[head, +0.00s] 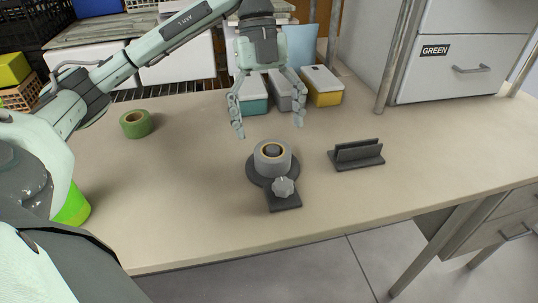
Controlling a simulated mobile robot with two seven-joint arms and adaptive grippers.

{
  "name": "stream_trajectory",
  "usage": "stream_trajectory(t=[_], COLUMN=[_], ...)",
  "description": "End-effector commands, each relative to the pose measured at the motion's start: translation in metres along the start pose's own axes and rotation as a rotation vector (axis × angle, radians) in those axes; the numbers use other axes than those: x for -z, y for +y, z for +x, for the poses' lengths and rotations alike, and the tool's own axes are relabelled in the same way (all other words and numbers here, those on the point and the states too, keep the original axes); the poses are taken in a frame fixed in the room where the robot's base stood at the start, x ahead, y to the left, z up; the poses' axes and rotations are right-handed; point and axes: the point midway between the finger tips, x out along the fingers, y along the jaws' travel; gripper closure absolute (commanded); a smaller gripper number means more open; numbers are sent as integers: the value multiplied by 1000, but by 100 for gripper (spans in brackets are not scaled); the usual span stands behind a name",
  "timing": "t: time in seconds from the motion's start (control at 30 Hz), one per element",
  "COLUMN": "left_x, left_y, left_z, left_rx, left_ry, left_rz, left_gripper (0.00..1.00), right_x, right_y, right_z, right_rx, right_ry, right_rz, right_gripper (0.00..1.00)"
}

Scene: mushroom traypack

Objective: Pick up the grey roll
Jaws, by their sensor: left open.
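The grey roll (261,162) sits on a dark round holder (284,203) near the middle of the table. A dark post shows in its core, and a light grey knob is on the holder's front arm. My left gripper (269,131) is open and empty, pointing down above and behind the grey roll, with its fingers spread apart. It looks clear of the roll. My right gripper is not in view.
A green roll (135,124) lies at the left of the table (190,200). A dark slotted stand (357,154) is right of the holder. Teal, grey and yellow boxes (322,86) stand behind my gripper. The front right table is clear.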

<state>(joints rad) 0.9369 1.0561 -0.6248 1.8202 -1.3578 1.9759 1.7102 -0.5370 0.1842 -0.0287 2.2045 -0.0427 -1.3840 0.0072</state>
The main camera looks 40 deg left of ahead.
Motion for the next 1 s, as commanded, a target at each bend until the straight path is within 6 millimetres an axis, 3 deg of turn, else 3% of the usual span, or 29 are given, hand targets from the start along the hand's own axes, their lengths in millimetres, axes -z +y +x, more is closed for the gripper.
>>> stream_trajectory(t=[0.33,0.67,1.0], left_x=[0,0,0], left_y=[1,0,0], left_z=[48,56,55], left_rx=[-2,0,0], left_ry=[0,0,0], left_rz=[-1,-1,-1], left_gripper=[14,14,56], right_x=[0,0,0], right_y=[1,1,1], right_z=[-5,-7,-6], right_rx=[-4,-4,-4], right_ry=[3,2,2], right_rz=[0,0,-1], right_gripper=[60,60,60])
